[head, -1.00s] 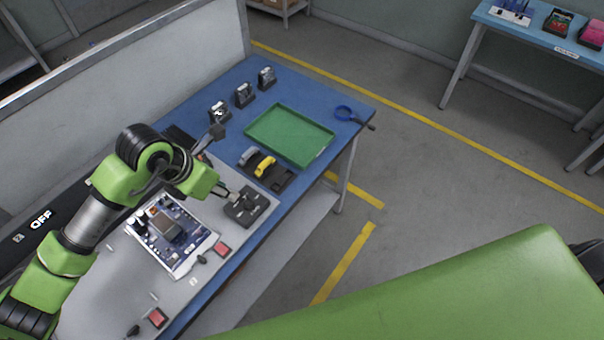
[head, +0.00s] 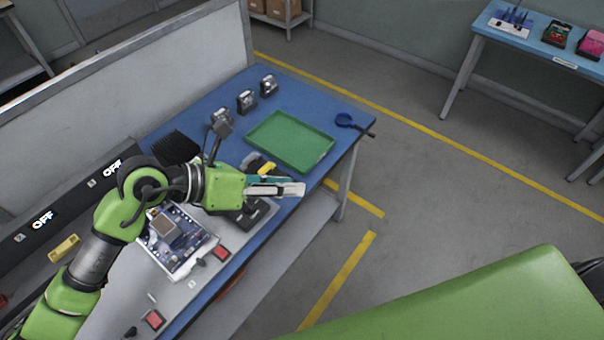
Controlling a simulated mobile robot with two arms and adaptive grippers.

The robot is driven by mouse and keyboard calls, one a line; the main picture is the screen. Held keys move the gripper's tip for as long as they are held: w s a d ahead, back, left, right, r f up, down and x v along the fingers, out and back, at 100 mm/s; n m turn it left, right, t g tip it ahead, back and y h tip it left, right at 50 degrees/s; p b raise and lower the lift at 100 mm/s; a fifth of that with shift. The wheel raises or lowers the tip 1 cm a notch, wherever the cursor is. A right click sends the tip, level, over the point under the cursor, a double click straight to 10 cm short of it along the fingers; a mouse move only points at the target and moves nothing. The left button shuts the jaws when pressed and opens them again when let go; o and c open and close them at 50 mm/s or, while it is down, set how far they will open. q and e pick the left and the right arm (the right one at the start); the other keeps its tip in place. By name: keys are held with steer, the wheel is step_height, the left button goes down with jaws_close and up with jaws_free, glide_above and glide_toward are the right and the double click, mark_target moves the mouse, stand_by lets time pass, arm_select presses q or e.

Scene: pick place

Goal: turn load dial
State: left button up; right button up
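No part that I can surely name the load dial shows. A dark box (head: 252,214) on the grey mat at the table's front edge is partly covered by my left arm. A control panel with two OFF displays (head: 113,168) runs along the back left, partly behind my arm. My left gripper (head: 300,189) points right over the table's front edge, above and beyond the dark box. It seems to hold nothing, but its finger gap is not clear. My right gripper is not in view.
A circuit board (head: 172,238) lies on the grey mat with red blocks (head: 221,253) near it. Another table (head: 500,45) stands far right.

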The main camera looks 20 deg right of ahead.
arm_select(q)
step_height(320, 180, up, 6)
steer(key=s+d+n+h, duration=0.1)
steer(key=s+d+h, duration=0.1)
steer(key=h, duration=0.1)
steer(key=shift+d+f+n, duration=0.25)
steer(key=shift+d+n, duration=0.05)
steer(key=shift+d, duration=0.05)
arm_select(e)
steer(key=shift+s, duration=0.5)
